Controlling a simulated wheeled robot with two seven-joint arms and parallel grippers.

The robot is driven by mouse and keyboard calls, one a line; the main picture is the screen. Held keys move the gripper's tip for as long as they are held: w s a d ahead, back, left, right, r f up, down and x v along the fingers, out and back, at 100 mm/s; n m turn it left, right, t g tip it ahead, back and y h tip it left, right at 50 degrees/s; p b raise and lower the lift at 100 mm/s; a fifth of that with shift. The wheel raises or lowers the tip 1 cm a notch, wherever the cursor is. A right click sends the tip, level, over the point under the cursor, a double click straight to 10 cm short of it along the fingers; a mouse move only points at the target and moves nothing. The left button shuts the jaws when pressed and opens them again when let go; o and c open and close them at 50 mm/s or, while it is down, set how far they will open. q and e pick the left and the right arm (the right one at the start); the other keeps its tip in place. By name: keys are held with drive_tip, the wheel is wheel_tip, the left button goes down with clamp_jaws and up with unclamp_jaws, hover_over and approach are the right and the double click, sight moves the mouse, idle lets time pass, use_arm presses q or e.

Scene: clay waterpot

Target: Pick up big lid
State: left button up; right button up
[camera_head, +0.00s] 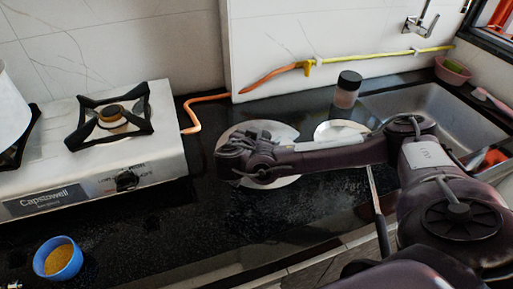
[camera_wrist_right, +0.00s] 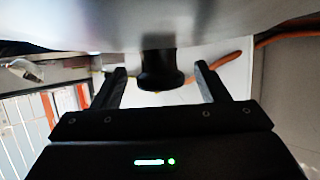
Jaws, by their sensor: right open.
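The big lid (camera_head: 283,131) is a round, pale metal disc on the black counter, right of the stove. My right gripper (camera_head: 236,160) is over it and hides its middle. In the right wrist view the lid's grey surface (camera_wrist_right: 80,22) fills the top, with its dark knob (camera_wrist_right: 160,72) sticking out. The open fingers of the right gripper (camera_wrist_right: 160,78) stand on either side of the knob, with a gap showing at each side. A smaller pale lid (camera_head: 337,130) lies to the right, partly behind my right arm. My left gripper is not in view.
A stove (camera_head: 100,165) with a white pot (camera_head: 10,110) stands at left. A blue cup (camera_head: 58,259) is at front left. A dark-topped jar (camera_head: 347,90) stands behind the small lid, near the sink (camera_head: 440,100). An orange hose (camera_head: 197,112) runs along the back.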

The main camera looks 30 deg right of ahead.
drive_tip(key=shift+a, duration=0.1)
drive_tip(key=c, duration=1.3)
drive_tip(key=shift+r, duration=0.1)
